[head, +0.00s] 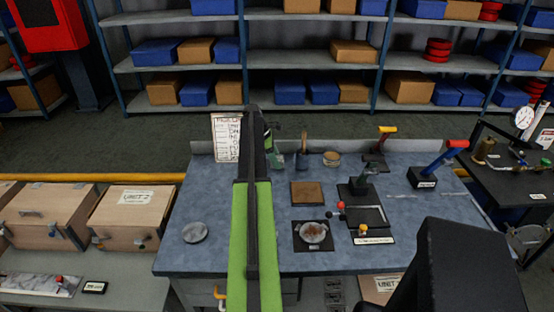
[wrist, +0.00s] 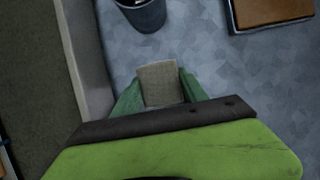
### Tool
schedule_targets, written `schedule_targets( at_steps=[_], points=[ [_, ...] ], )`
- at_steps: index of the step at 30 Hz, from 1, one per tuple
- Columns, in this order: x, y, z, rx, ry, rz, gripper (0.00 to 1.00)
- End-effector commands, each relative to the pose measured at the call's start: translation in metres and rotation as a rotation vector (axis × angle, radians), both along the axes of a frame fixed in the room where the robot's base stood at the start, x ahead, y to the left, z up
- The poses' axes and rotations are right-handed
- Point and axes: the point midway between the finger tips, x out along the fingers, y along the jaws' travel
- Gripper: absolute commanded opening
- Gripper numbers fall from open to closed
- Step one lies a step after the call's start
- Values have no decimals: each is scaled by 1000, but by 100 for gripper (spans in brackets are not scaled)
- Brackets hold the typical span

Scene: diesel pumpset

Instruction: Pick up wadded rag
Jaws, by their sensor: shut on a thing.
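The wadded rag (wrist: 160,84) shows in the wrist view as a grey-beige, roughly square-edged piece between two dark green fingers. My gripper (wrist: 158,90) is shut on it, with a finger against each side. The blue-grey bench top lies beneath; I cannot tell whether the rag touches it. In the head view my green and black arm reaches over the bench (head: 215,253), and my gripper (head: 275,157) is near the back edge, partly hidden by the arm. The rag cannot be made out there.
A dark cup (wrist: 143,14) stands close by in the wrist view, near a brown board (wrist: 272,10). The bench's raised back edge (wrist: 84,50) runs close on the left. In the head view, a metal dish (head: 195,232) and a red-handled lever (head: 440,160) stand on the bench.

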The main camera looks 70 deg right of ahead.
Motion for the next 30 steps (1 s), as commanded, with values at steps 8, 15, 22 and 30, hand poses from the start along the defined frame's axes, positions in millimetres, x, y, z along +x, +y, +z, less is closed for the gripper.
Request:
schedule_targets(
  at_steps=[8, 15, 22, 30],
  points=[
    [0, 0, 48, 0, 0, 0, 11],
    [0, 0, 95, -1, 0, 1, 11],
    [0, 0, 98, -1, 0, 1, 11],
    [1, 0, 98, -1, 0, 1, 31]
  ],
)
